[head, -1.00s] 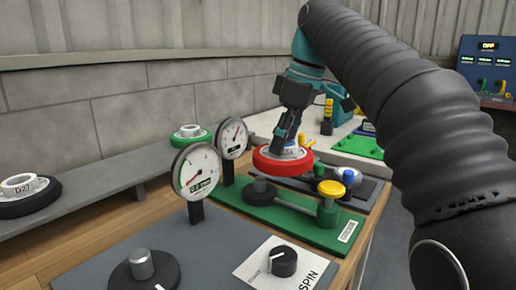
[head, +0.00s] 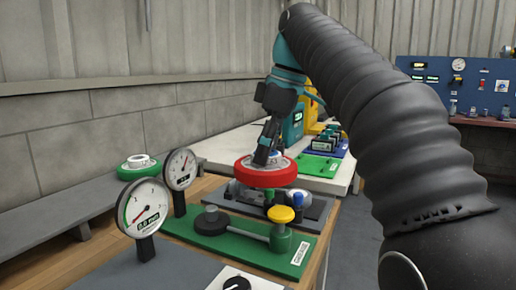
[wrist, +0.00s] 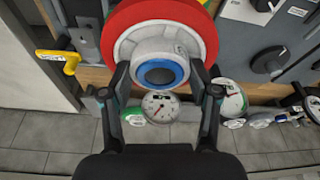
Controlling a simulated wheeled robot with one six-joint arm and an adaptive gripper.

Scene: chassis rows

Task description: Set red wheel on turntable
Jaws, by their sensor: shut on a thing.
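The red wheel (head: 277,181) hangs level in the head view, above the grey fixture behind the green board. My gripper (head: 268,150) is shut on the wheel's pale hub from above. In the wrist view the wheel (wrist: 125,18) fills the top middle, with its hub and blue ring between the two fingers (wrist: 160,78). I cannot tell for sure which thing is the turntable. A grey panel (head: 135,275) lies at the front left, mostly cut off, with a black knob (head: 237,284) on a white plate.
The green board (head: 195,235) carries a black puck and a yellow-topped post (head: 281,214). Two dial gauges (head: 146,208) (head: 179,169) stand at its left. A green wheel (head: 138,168) lies on the grey shelf (head: 60,215). A white table (head: 225,143) stands behind.

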